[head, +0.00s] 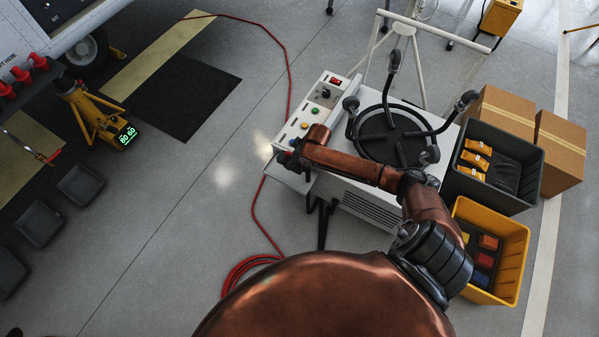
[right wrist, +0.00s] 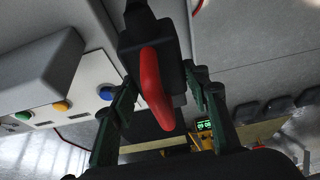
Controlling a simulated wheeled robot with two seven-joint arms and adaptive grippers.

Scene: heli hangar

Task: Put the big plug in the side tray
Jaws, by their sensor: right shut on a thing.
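My right gripper (right wrist: 160,95) is shut on the big plug (right wrist: 157,85), which has a black body and a red grip. In the right wrist view the plug sits between the two dark green fingers. In the head view my right arm reaches over the white cart's near left end and hides the gripper and most or all of the plug. The side tray (head: 281,178) is a pale grey ledge at the cart's left end, below the button panel, partly covered by my arm. I cannot tell whether the plug touches it. My left gripper is not in view.
The white cart has a button panel (head: 307,118) and black hoses on top (head: 390,125). A dark bin (head: 525,145), a yellow bin (head: 518,260) and cardboard boxes (head: 560,150) stand right. A red cable (head: 288,70) runs along the floor. The floor left of the cart is open.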

